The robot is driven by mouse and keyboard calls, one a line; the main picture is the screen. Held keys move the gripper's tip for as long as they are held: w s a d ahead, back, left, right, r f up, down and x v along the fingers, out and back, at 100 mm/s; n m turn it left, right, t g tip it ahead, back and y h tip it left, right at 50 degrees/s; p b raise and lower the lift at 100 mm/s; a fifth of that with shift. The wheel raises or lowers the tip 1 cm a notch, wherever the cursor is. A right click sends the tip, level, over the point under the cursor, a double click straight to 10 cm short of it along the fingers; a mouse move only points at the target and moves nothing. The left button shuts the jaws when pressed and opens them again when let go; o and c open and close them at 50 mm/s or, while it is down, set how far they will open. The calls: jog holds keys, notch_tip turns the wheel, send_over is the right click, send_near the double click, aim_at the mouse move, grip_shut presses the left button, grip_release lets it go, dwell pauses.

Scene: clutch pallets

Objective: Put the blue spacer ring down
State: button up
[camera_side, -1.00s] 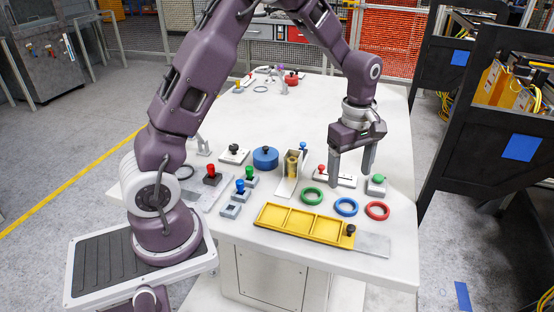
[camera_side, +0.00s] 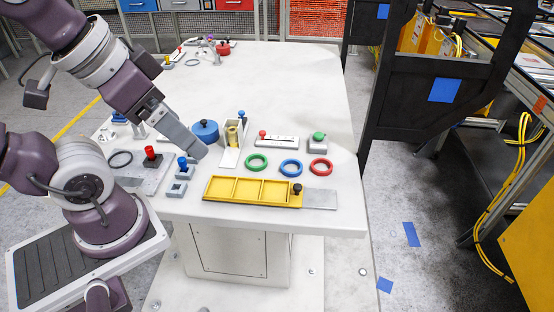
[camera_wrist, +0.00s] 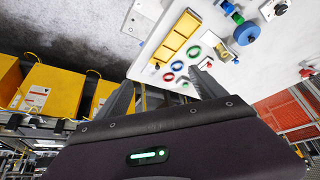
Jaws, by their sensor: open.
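The blue spacer ring (camera_side: 291,175) lies flat on the white table between the green ring (camera_side: 257,169) and the red ring (camera_side: 321,174). It lies behind the yellow compartment tray (camera_side: 207,190) and apart from it. My gripper (camera_side: 199,151) is at the left in the side view, left of the rings and apart from the blue one. In the wrist view my gripper (camera_wrist: 162,80) shows two spread fingers with nothing between them. The green ring (camera_wrist: 189,52) and the yellow tray (camera_wrist: 178,38) show there too; the other rings are small.
A blue round part (camera_side: 205,129), a bracket holding a brass part (camera_side: 232,136), a white block with a red knob (camera_side: 283,142) and a green-knobbed block (camera_side: 318,145) stand behind the rings. Blocks with red and blue knobs stand at left. The back of the table is mostly clear.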

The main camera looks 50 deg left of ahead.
jog(key=w+a+m+g, duration=0.1)
jog(key=w+m+g, duration=0.1)
jog(key=w+m, duration=0.5)
jog(key=m+g, duration=0.3)
jog(key=m, duration=0.5)
send_over(291, 169)
jog(key=s, duration=0.1)
notch_tip(291, 169, down, 17)
jog(key=shift+m+g, duration=0.3)
jog(key=shift+m, duration=0.4)
jog(key=f, duration=0.6)
jog(key=w+f, duration=0.1)
jog(key=f, duration=0.2)
jog(key=shift+d+f, duration=0.1)
jog(key=shift+f, duration=0.2)
jog(key=c, duration=1.6)
jog(key=shift+o, duration=0.2)
notch_tip(291, 169, up, 10)
jog(key=s+a+n, duration=0.2)
jog(key=s+n, duration=0.5)
jog(key=s, duration=0.2)
jog(key=s+a+n, duration=0.3)
jog(key=s+n, duration=0.3)
jog(key=s, duration=0.4)
jog(key=shift+w+d+f, duration=0.1)
jog(key=shift+w+f, duration=0.05)
jog(key=shift+f, duration=3.5)
